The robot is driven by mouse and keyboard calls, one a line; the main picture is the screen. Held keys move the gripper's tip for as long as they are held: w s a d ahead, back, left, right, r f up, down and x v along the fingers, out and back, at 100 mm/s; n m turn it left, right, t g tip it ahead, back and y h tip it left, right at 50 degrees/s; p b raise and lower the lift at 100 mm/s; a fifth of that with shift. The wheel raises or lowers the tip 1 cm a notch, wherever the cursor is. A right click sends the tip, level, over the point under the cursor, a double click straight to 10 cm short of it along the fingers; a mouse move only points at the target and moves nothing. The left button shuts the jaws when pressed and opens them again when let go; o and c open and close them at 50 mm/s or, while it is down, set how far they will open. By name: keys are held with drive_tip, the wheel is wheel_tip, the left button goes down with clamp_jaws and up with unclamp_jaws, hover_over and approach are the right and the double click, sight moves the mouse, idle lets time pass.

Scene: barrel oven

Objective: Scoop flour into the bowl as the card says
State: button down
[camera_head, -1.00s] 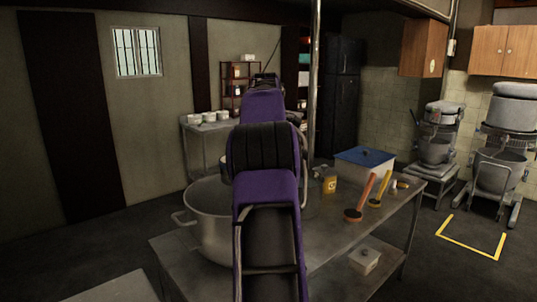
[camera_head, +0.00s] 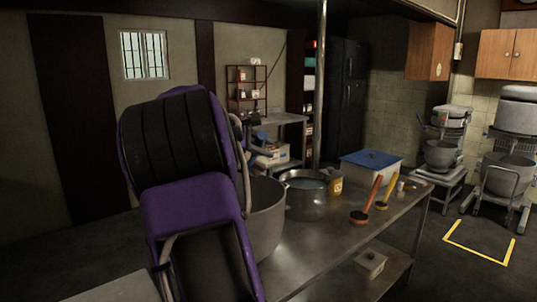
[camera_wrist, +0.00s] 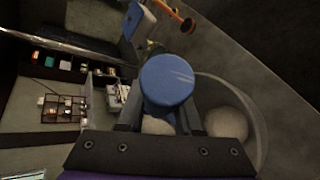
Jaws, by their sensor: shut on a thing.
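My gripper (camera_wrist: 160,118) is shut on a blue round-ended thing (camera_wrist: 167,80), probably a tool's handle. White matter shows between the fingers, but I cannot tell whether it is in a scoop or beyond it. A metal bowl or pot (camera_wrist: 258,128) with a pale mound, perhaps flour (camera_wrist: 226,124), lies behind and to the right. In the head view, a large steel pot (camera_head: 268,222) stands on the table, partly behind my arm. A smaller pot (camera_head: 305,207) with pale contents stands beside it. A yellow item with a pale label (camera_head: 336,186) stands to its right; its writing is unreadable.
A white box with a blue lid (camera_head: 370,166), an orange-handled tool (camera_head: 367,200) and a yellow-handled tool (camera_head: 386,194) are on the steel table (camera_head: 335,243). A metal post (camera_head: 322,80) rises behind. A small pale box (camera_head: 370,263) sits on the lower shelf.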

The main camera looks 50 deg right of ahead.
drive_tip(key=shift+w+a+f+h+b, duration=0.1)
drive_tip(key=shift+a+f+h+b, duration=0.35)
drive_tip(key=shift+b, duration=1.25)
drive_tip(key=shift+r+h+b, duration=0.1)
drive_tip(key=shift+h+b, duration=0.65)
drive_tip(key=shift+b, duration=0.95)
drive_tip(key=shift+w+a+f+h+b, duration=0.1)
drive_tip(key=shift+a+f+h+b, duration=0.25)
drive_tip(key=shift+h+b, duration=0.55)
drive_tip(key=shift+a+n+h, duration=0.25)
drive_tip(key=shift+n+h, duration=0.05)
drive_tip(key=shift+w+a+f+n+g+h, duration=0.15)
drive_tip(key=shift+a+f+h, duration=0.2)
drive_tip(key=shift+h, duration=0.55)
drive_tip(key=shift+a+f+n+g+h, duration=0.15)
drive_tip(key=shift+a+f+h, duration=0.25)
drive_tip(key=shift+h, duration=0.5)
drive_tip(key=shift+w+a+f+n+h, duration=0.1)
drive_tip(key=shift+a+f+n+h, duration=0.2)
drive_tip(key=shift+h, duration=0.6)
drive_tip(key=shift+w+a, duration=0.1)
drive_tip(key=shift+a, duration=0.1)
